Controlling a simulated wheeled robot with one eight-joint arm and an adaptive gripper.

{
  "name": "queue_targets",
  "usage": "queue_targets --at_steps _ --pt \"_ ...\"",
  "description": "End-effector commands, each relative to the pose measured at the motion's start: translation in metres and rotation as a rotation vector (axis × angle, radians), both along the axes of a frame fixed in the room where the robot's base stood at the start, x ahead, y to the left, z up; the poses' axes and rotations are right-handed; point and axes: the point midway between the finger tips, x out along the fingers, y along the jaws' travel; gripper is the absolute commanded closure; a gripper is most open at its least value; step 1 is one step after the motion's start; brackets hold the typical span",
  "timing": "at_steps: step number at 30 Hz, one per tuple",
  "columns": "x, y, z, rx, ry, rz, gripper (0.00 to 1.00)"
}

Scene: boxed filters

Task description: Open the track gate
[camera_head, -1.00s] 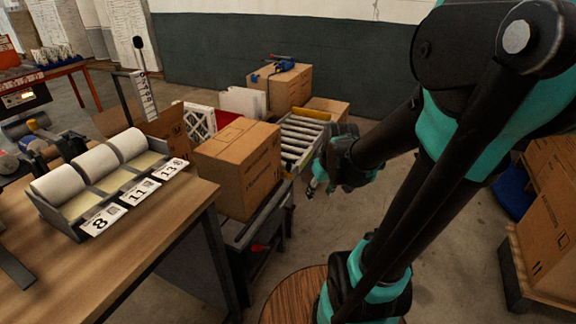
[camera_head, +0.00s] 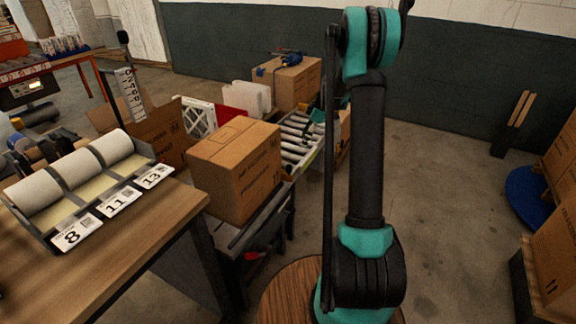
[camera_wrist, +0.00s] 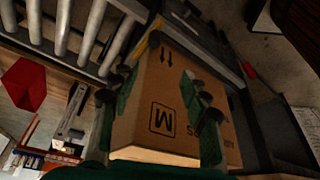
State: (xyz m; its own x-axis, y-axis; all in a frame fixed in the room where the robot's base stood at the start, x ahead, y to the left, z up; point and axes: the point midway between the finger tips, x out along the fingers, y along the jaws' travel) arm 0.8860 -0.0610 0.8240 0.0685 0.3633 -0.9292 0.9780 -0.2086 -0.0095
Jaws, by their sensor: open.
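The roller track (camera_head: 298,140) runs behind the large cardboard box (camera_head: 235,170) in the head view; its rollers (camera_wrist: 85,30) cross the top left of the wrist view. A yellow piece (camera_wrist: 153,38), apparently part of the track gate, shows between the rollers and the box marked M (camera_wrist: 160,118). The rest of the gate is hidden or too dark to tell. My gripper (camera_wrist: 165,95) is open, with its green-and-black fingers spread in front of the box; contact cannot be told. In the head view my arm mostly hides it.
A wooden table (camera_head: 165,225) with labelled rolls (camera_head: 75,180) stands at left. A box with a blue tool (camera_head: 290,80) stands behind the track. A red handle (camera_head: 252,255) sits low under the large box. Stacked boxes (camera_head: 560,230) stand at right. Floor right of my arm is clear.

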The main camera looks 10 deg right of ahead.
Motion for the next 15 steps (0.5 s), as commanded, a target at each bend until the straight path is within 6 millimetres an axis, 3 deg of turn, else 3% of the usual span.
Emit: queue_targets --at_steps 8,15 --pt "0.013 0.001 -0.015 0.013 -0.012 0.057 0.54" --pt "0.015 0.017 -0.052 0.012 -0.012 0.055 0.54"
